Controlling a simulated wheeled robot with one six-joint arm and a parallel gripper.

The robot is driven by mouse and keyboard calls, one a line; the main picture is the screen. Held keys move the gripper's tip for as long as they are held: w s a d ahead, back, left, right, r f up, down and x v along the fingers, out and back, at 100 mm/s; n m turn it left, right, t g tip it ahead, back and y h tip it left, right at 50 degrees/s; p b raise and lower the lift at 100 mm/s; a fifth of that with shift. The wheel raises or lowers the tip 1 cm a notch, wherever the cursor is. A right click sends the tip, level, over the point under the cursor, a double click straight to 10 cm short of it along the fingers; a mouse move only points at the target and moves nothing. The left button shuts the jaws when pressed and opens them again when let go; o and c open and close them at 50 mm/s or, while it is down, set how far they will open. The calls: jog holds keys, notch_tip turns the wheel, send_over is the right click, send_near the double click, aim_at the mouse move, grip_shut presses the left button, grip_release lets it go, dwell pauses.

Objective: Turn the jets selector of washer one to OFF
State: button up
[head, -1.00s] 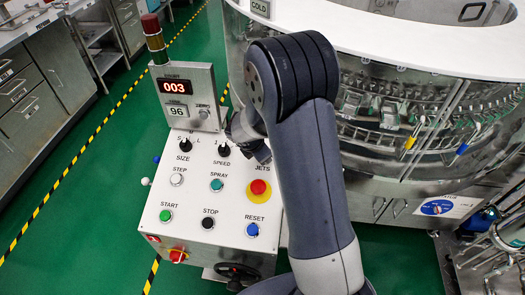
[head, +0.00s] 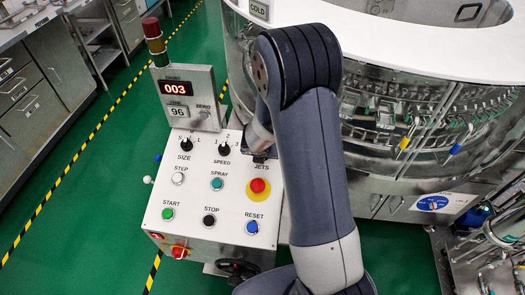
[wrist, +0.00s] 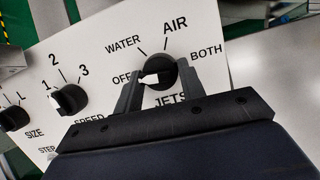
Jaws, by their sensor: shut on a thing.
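The jets selector (wrist: 163,69) is a black round knob with a white pointer, in the middle of the wrist view. Its pointer is turned left, toward the OFF mark; WATER, AIR and BOTH are printed around it. My gripper (wrist: 158,82) has one dark finger on each side of the knob and is shut on it. In the head view the selector is hidden behind my arm. Only the JETS label shows there on the white control panel (head: 196,228), and my gripper (head: 260,140) shows in part beside my arm.
The SPEED knob (wrist: 68,99) and SIZE knob (wrist: 12,118) sit left of the selector. The red emergency button (head: 258,186) on a yellow base lies below the JETS label. The counter display (head: 184,92) stands behind, left. The rotary washer (head: 425,110) is to the right.

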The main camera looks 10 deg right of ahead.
jog(key=shift+n, duration=0.3)
jog(key=o, duration=1)
jog(key=shift+r, duration=0.1)
jog(key=p+v, duration=0.4)
jog(key=v, duration=0.6)
jog(key=shift+s+r, duration=0.25)
